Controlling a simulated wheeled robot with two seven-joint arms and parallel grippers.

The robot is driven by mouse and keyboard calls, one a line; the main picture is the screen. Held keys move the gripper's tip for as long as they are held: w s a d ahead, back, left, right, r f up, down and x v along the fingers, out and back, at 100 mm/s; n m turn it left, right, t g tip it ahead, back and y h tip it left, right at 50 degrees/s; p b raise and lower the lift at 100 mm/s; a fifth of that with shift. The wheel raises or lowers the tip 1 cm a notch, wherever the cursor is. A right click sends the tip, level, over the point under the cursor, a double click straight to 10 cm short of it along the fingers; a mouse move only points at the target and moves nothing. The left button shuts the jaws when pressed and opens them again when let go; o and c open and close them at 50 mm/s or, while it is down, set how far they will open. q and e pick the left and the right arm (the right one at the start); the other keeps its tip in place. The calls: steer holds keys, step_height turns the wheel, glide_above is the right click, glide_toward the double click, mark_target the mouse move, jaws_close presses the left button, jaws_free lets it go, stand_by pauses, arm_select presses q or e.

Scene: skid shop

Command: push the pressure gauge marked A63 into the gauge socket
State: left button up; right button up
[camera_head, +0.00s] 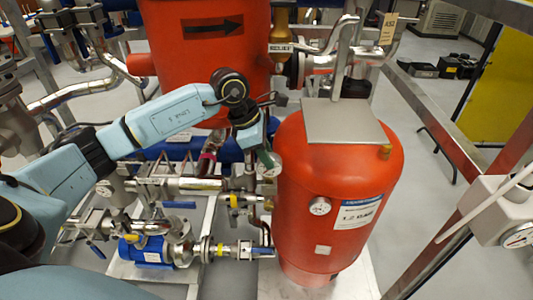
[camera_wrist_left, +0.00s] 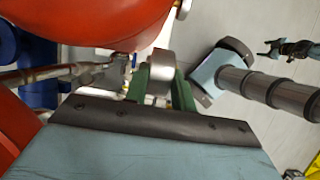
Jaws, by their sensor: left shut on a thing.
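My left gripper (camera_head: 270,163) reaches down between the large red vessel at the back and the red tank in front, just left of the front tank. In the left wrist view its green fingers (camera_wrist_left: 160,95) are shut on a round, silver-rimmed pressure gauge (camera_wrist_left: 160,70). The gauge's face and any A63 marking do not show. Pipe fittings (camera_head: 240,182) lie just below and left of the gripper in the head view. I cannot pick out the gauge socket. A dark claw-like end, seemingly my right gripper (camera_wrist_left: 287,48), is small at the right of the left wrist view.
The front red tank (camera_head: 335,235) carries another round gauge (camera_head: 320,206) and a grey plate on top (camera_head: 345,122). Valves, a blue pump (camera_head: 145,250) and pipes crowd the left. A metal frame rail (camera_head: 445,145) runs at the right.

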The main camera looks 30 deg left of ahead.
arm_select(q)
steer(key=shift+f+b, duration=0.35)
steer(key=shift+f, duration=0.05)
steer(key=o, duration=1.2)
steer(key=shift+c, duration=0.2)
steer(key=shift+r+p, duration=2.35)
steer(key=shift+r, duration=1.45)
steer(key=shift+f, duration=0.1)
